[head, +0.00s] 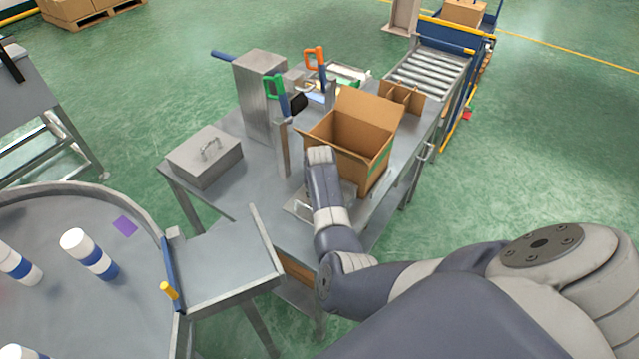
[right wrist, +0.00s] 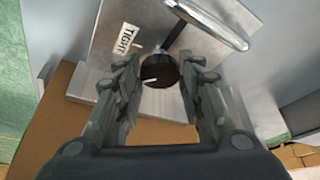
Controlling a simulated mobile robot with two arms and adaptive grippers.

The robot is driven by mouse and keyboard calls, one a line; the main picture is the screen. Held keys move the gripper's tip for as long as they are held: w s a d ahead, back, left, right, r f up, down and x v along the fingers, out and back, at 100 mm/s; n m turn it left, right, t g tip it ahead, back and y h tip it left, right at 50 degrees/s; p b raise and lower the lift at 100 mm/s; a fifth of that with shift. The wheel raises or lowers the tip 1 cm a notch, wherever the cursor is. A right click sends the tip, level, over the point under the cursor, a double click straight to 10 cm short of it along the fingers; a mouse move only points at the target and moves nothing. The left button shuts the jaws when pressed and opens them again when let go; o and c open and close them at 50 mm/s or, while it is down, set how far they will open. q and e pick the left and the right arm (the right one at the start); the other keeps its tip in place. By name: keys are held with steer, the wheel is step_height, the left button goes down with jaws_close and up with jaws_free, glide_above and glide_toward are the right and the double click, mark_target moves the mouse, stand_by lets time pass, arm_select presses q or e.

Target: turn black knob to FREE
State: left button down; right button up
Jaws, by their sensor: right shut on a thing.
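The black knob (right wrist: 160,71) shows in the right wrist view, with a white pointer line on its face. It sits on a grey metal plate (right wrist: 90,62) beside a white label reading TIGHT (right wrist: 125,38). No FREE label is visible. My right gripper (right wrist: 161,80) has its two fingers on either side of the knob and is shut on it. In the head view my right arm (head: 325,195) reaches over the table, and its wrist hides the knob and the gripper's fingers. My left gripper is not in view.
An open cardboard box (head: 352,140) stands close beside my right wrist. A silver handle bar (right wrist: 212,22) passes just beyond the knob.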

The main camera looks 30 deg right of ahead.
steer(key=shift+n+p, duration=0.5)
steer(key=shift+n, duration=0.1)
steer(key=shift+y, duration=0.3)
steer(key=o, duration=1.1)
steer(key=shift+f, duration=0.1)
steer(key=shift+c, duration=0.2)
steer(key=v, duration=1.2)
steer(key=shift+s, duration=0.1)
